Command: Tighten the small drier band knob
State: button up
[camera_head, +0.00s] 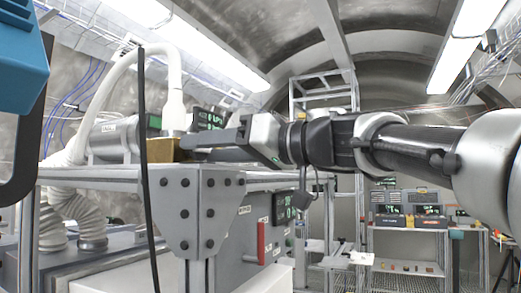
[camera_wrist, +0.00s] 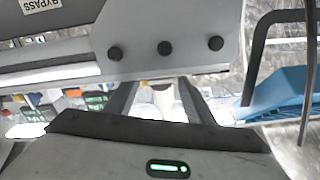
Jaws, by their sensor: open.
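My gripper (camera_head: 188,143) reaches in from the right in the head view, its fingers level above the frame and close to a brownish block (camera_head: 162,150) under the white hose end (camera_head: 174,108). In the wrist view my gripper (camera_wrist: 158,92) is open, with its two dark fingers apart. A small pale, rounded piece (camera_wrist: 163,101) shows between them, not visibly gripped. I cannot tell whether it is the small drier band knob. No knob is clearly identifiable in the head view, where my gripper and the frame may hide it.
A grey bracket plate (camera_head: 200,215) with dark bolts stands below my gripper; a similar bolted plate (camera_wrist: 230,50) crosses the wrist view near the fingers. A black cable (camera_head: 146,190) hangs in front. A blue object (camera_head: 22,55) fills the upper left. Shelves with instruments (camera_head: 408,222) stand farther back.

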jog(key=shift+d, duration=0.1)
jog(key=b+v, duration=0.2)
jog(key=v, duration=1.5)
jog(key=shift+d+b, duration=0.15)
jog(key=shift+b, duration=0.15)
